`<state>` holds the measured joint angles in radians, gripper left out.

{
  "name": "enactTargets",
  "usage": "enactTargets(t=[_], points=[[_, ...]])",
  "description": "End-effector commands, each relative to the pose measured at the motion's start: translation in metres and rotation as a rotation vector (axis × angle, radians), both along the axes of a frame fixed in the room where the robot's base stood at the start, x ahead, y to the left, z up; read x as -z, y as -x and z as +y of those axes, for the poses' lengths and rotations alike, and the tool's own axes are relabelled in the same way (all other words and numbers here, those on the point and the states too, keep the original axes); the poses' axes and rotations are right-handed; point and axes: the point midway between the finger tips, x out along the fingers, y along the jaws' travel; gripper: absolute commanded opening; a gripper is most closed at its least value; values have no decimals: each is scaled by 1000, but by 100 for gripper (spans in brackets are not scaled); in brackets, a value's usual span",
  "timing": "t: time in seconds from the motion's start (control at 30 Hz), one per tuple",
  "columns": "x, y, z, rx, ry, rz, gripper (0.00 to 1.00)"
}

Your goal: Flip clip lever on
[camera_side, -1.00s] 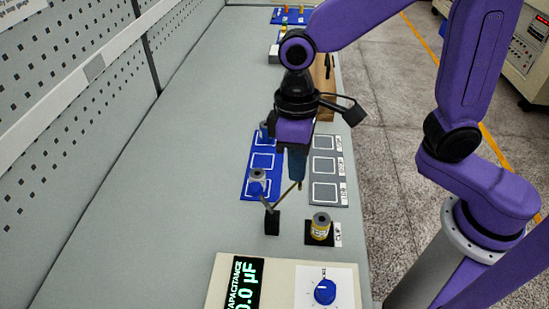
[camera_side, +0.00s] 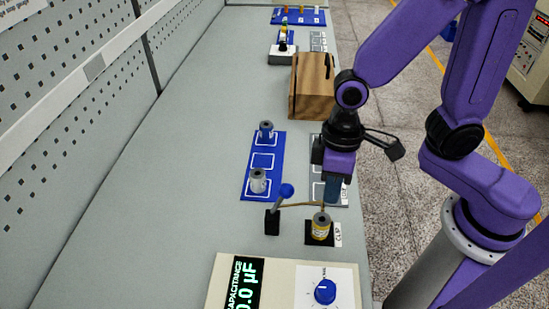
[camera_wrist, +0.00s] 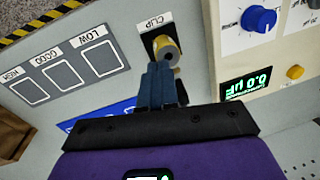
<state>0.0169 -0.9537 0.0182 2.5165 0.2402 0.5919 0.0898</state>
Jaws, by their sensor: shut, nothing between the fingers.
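The clip lever (camera_side: 286,191) has a blue ball knob on a grey rod that rises from a small black block (camera_side: 272,222) and leans right. A thin brown arm runs from near the lever to the top of a yellow spindle (camera_side: 321,229). The spindle stands upright on the black pad labelled CLIP (camera_side: 336,237). My gripper (camera_side: 332,203) is shut and empty, just behind the spindle and right of the lever knob. In the wrist view, its closed blue fingers (camera_wrist: 160,68) point at the spindle (camera_wrist: 167,52). The lever is hidden there.
The capacitance meter (camera_side: 230,285) reads 0.0 µF at the front. A blue mat (camera_side: 263,160) holds two grey spindles. The grey labelled mat (camera_side: 318,150) is partly behind my gripper. A wooden block (camera_side: 312,90) stands farther back. The bench left of the blue mat is clear.

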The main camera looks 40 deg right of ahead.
Motion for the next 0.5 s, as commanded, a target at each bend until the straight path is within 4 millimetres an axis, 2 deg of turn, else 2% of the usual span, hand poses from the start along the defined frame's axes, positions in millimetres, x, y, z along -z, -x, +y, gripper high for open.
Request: enactTargets(t=[0.5], points=[[20,6,-7,0,-49,-49,0]])
